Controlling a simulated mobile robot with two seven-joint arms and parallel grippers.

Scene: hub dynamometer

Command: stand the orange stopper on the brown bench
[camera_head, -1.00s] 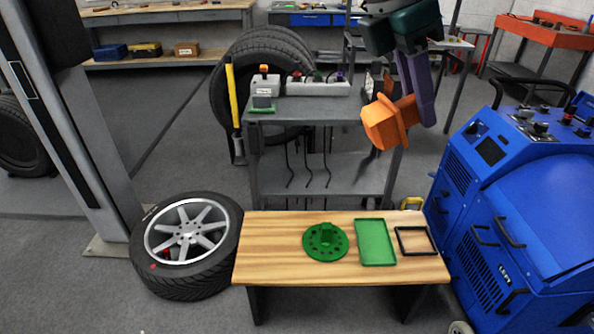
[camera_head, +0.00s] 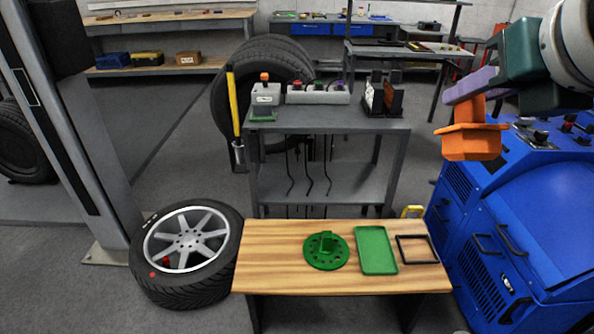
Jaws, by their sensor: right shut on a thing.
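The orange stopper (camera_head: 471,142) is in the air at the right, in front of the blue machine. My right gripper (camera_head: 468,98) is shut on its narrow end, with purple fingers; the wide end of the stopper points down. The brown bench (camera_head: 270,262) stands low at the bottom middle, below and left of the stopper. On it lie a green round plate with a raised block (camera_head: 326,250), a green tray (camera_head: 375,250) and a black square frame (camera_head: 417,249). My left gripper does not show.
A grey cart (camera_head: 330,120) stands behind the bench, with a switch box (camera_head: 265,97) and other items on top. A wheel (camera_head: 187,250) lies left of the bench. The blue machine (camera_head: 540,230) stands close on the right. The bench's left part is bare.

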